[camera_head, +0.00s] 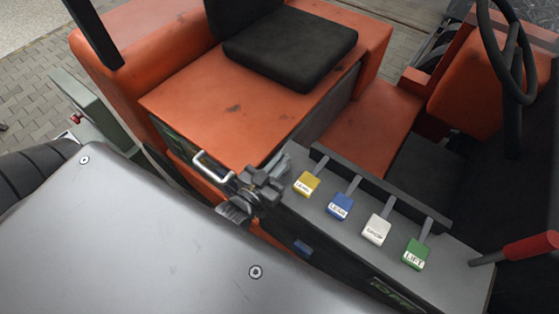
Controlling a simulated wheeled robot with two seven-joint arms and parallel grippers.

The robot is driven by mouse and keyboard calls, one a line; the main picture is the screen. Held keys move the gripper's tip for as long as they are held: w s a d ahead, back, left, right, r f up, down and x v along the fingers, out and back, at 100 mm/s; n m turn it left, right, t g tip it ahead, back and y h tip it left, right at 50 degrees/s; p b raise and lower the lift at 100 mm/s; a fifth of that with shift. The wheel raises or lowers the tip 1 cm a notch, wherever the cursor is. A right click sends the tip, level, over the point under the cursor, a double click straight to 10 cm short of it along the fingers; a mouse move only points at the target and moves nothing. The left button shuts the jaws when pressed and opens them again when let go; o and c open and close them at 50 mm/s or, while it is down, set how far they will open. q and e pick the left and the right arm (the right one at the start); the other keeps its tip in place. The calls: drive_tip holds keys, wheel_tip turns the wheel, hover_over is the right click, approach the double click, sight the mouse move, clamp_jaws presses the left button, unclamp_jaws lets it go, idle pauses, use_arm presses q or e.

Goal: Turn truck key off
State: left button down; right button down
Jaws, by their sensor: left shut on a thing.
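My left gripper (268,178) is at the near left corner of the truck's control console, beside the yellow lever. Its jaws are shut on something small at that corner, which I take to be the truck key. The jaws cover it, so I cannot make out the key or which way it is turned. The orange truck (215,100) fills the upper middle of the view. My right gripper is not in view.
Levers with yellow (307,183), blue (340,206), white (376,230) and green (416,254) labelled tags line the console. A black seat cushion (290,47) lies behind. A steering wheel (508,50) and a red-handled lever (530,246) stand at right.

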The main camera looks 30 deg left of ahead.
use_arm(q)
drive_tip(key=c, duration=1.5)
unclamp_jaws()
drive_tip(key=shift+s+f, duration=0.1)
drive_tip(key=shift+s, duration=0.1)
drive_tip(key=s+b, duration=0.1)
drive_tip(key=s, duration=0.2)
drive_tip(key=s+a+b, duration=0.1)
drive_tip(key=s, duration=0.3)
drive_tip(key=s+b, duration=0.1)
drive_tip(key=s, duration=0.2)
drive_tip(key=shift+s+a+b, duration=0.15)
drive_tip(key=shift+b, duration=0.25)
